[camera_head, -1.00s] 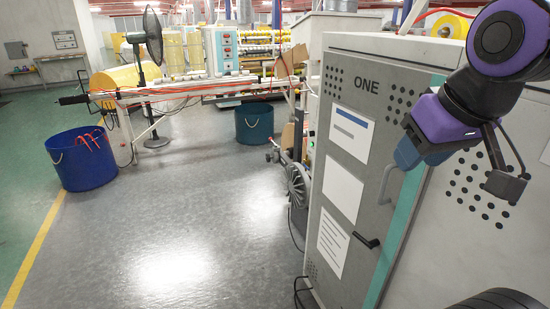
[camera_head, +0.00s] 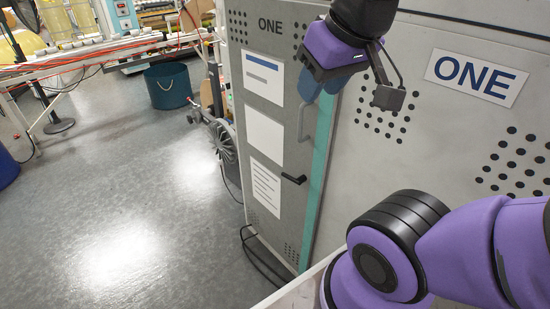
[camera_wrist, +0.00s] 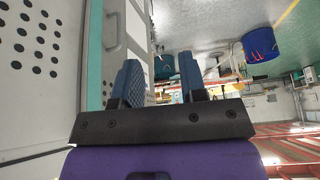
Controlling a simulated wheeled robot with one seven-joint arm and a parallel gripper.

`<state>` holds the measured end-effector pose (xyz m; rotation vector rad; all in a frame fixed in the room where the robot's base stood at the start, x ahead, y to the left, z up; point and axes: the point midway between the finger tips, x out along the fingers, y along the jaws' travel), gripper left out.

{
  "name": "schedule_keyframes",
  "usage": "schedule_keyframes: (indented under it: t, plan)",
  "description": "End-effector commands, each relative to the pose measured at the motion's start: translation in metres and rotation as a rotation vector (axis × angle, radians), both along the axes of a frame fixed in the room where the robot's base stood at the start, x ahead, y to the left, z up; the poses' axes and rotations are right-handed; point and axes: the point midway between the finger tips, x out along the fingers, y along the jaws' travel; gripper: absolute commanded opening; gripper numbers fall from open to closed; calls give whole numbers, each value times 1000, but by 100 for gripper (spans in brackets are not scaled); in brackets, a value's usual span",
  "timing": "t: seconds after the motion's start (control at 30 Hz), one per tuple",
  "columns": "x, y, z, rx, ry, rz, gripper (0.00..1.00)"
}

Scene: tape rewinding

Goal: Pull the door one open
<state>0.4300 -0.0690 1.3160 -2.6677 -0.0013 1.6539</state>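Door one (camera_head: 262,215) is a narrow grey cabinet door marked ONE, with white papers on it and a teal strip along its right edge. It appears closed. Its pale upright handle (camera_head: 301,122) is near that strip; a black lever (camera_head: 294,180) sits lower. My gripper (camera_head: 320,88) is near the handle's upper end. In the wrist view its two blue fingers are apart and nothing shows between them (camera_wrist: 160,80). There the handle (camera_wrist: 115,25) lies left of both fingers, outside the gap. I cannot tell whether a finger touches the door.
The grey cabinet side with a ONE sign (camera_head: 477,76) stands at the right. A reel and cables (camera_head: 224,140) are just left of the door. Grey floor (camera_head: 130,190) is open to the left. A blue bin (camera_head: 168,87) stands further back, below a conveyor frame.

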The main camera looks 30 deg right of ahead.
Motion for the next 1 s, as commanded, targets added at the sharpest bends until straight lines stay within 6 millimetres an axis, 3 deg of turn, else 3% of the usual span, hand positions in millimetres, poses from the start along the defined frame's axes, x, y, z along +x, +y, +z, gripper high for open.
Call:
schedule_keyframes:
  t: [0.27, 0.77, 1.0]
  plan:
    - [13, -7, -18, -110, 162, 58, 39]
    - [61, -39, -72, -541, 749, 309, 39]
    - [92, -50, -95, -755, 1000, 447, 39]
